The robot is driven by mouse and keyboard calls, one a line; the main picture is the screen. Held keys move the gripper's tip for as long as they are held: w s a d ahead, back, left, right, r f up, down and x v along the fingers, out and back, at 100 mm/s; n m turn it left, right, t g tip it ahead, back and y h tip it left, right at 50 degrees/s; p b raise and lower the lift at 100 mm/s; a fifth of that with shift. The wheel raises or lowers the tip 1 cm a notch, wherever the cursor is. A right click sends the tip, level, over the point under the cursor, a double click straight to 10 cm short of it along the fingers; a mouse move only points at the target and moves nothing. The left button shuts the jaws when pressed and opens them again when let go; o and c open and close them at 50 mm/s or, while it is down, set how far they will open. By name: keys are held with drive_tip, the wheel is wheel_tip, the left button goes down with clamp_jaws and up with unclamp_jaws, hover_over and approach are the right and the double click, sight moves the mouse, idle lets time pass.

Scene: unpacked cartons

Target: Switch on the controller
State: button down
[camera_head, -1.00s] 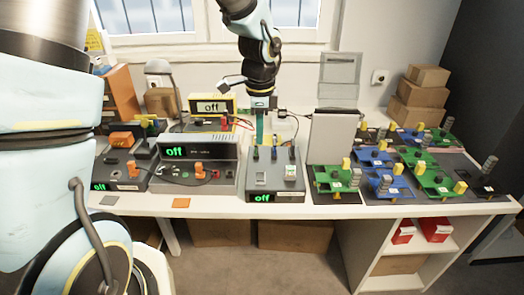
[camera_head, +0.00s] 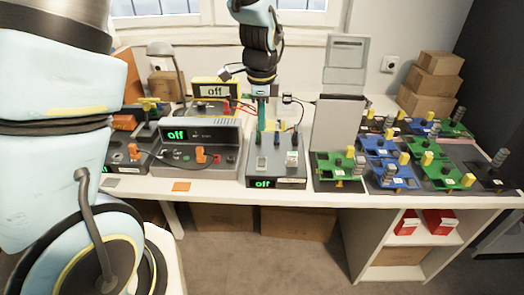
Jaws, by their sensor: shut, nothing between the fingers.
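Several devices show "off" displays, and I cannot read which one is labelled the controller. A grey box (camera_head: 288,181) at the front middle of the table has a green "off" display, small knobs on top and two small switch-like parts on its near slope. My gripper (camera_head: 261,132) is shut and empty, pointing down over the back left of this box. Its teal fingers hide part of the box top, and I cannot tell whether the tips touch it. A wider grey unit (camera_head: 228,166) to its left shows green "off" and has an orange knob (camera_head: 201,153).
A yellow-framed unit (camera_head: 237,86) showing "off" stands behind. A tall grey panel (camera_head: 338,125) stands right of the grey box, with green and blue boards (camera_head: 388,174) beyond.

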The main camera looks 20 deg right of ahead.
sight(262, 163)
drive_tip(key=f+p, duration=0.1)
drive_tip(key=f, duration=0.2)
drive_tip(key=w+f+p, duration=0.1)
drive_tip(key=f, duration=0.3)
drive_tip(key=f+p, duration=0.1)
drive_tip(key=f, duration=0.3)
drive_tip(key=shift+w+d+f, duration=0.15)
drive_tip(key=shift+d+f, duration=0.05)
drive_tip(key=shift+d, duration=0.1)
drive_tip(key=shift+f, duration=0.25)
drive_tip(key=shift+w+f+b, duration=0.1)
drive_tip(key=shift+f+b, duration=0.2)
drive_tip(key=shift+f, duration=0.05)
drive_tip(key=shift+r, duration=0.1)
drive_tip(key=shift+s+a, duration=0.35)
drive_tip(key=shift+s, duration=0.45)
